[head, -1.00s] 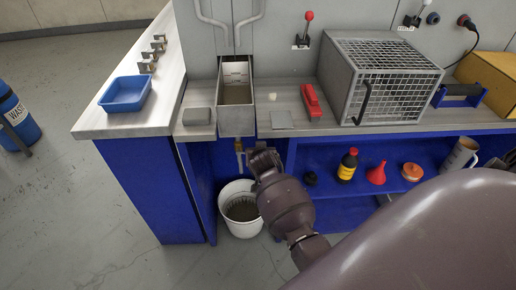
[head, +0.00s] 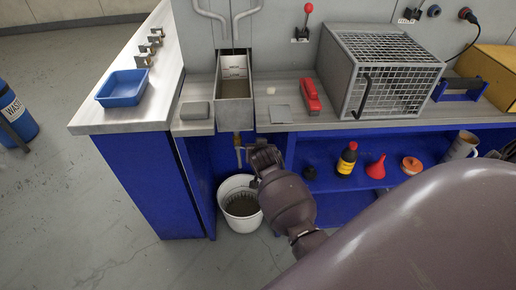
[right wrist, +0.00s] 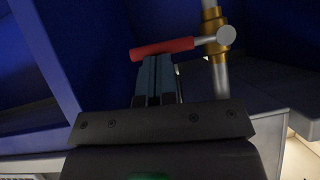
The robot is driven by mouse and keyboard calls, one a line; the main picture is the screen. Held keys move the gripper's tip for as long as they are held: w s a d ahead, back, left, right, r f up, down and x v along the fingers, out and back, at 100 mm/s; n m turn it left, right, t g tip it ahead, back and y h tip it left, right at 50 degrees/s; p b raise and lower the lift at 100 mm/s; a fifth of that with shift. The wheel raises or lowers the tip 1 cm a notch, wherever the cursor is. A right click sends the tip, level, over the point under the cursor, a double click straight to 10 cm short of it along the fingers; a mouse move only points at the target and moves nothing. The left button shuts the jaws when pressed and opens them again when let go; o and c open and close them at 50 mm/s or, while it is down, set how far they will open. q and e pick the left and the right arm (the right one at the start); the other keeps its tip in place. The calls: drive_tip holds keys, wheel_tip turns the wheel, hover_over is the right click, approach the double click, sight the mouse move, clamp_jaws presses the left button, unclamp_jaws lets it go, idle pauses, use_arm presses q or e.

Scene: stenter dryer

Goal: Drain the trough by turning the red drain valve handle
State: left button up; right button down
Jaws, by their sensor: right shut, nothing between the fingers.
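The grey metal trough (head: 234,88) holds brownish liquid and stands in the bench's left part. Its brass drain fitting and pipe (head: 238,141) hang below it, above a white bucket (head: 223,198) with dark contents. The red valve handle (right wrist: 163,48) shows in the right wrist view, crosswise to the pipe (right wrist: 219,75); in the head view I cannot make it out. My right gripper (head: 260,153) is beside the drain pipe, to its right. Its fingers (right wrist: 157,62) are shut and empty, tips right at the red handle; whether they touch it is unclear. My left gripper is not in view.
A blue tray (head: 123,88) sits on the left counter. A wire-mesh cage (head: 395,85) and a red tool (head: 311,95) stand right of the trough.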

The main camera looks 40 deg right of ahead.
drive_tip(key=shift+d+f, duration=0.1)
drive_tip(key=shift+f, duration=0.1)
use_arm(q)
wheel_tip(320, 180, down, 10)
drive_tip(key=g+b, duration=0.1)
drive_tip(key=b, duration=1.1)
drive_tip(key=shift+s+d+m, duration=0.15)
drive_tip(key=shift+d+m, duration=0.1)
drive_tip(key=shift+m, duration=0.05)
use_arm(e)
drive_tip(key=w+a+f+m+t+y, duration=0.2)
drive_tip(key=a+f+m+t+y, duration=0.1)
drive_tip(key=f+m+t+y, duration=0.2)
drive_tip(key=shift+a+f+m+t+y, duration=0.15)
drive_tip(key=shift+f+m+t+y, duration=0.25)
drive_tip(key=shift+f+m+t, duration=1.5)
